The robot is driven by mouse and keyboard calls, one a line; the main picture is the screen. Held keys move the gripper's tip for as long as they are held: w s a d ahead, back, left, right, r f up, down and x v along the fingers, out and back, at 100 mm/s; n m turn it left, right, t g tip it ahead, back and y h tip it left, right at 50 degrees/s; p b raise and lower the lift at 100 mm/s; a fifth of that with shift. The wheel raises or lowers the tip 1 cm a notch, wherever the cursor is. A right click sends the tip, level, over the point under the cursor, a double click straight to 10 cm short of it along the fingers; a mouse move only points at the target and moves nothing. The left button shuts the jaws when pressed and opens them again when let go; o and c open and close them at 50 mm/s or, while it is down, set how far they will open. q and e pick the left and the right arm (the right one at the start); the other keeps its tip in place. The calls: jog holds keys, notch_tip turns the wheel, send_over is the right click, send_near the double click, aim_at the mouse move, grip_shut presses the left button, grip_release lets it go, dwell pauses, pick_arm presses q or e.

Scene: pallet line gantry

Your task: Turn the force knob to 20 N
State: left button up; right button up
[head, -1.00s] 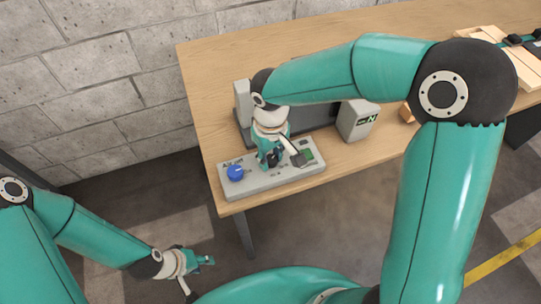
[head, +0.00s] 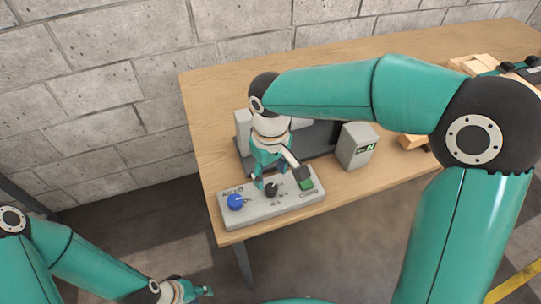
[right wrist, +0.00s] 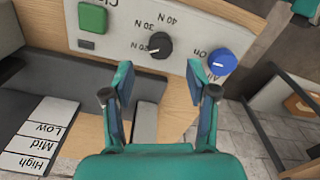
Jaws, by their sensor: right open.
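The black force knob (head: 271,190) is on the grey control panel (head: 250,213) at the table's near corner. In the right wrist view the knob (right wrist: 159,45) shows upside-down labels 20 N, 30 N and 40 N beside it. Its pale mark points left, towards what looks like the 20 N label. My right gripper (head: 269,181) is just behind and above the knob. In the right wrist view its fingers (right wrist: 160,77) are apart and empty, with the knob beyond the tips. My left gripper (head: 197,291) hangs at the bottom left, away from the table; its jaws are too small to judge.
A blue knob (head: 235,202) marked On and a green button (head: 306,184) flank the force knob. A grey box with a small N display (head: 357,146) stands behind the panel. Wooden pieces (head: 480,65) lie at the table's far right.

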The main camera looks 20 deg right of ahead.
aim_at(270, 187)
notch_tip(270, 187, up, 6)
jog(key=shift+r, duration=0.2)
dwell(0.5)
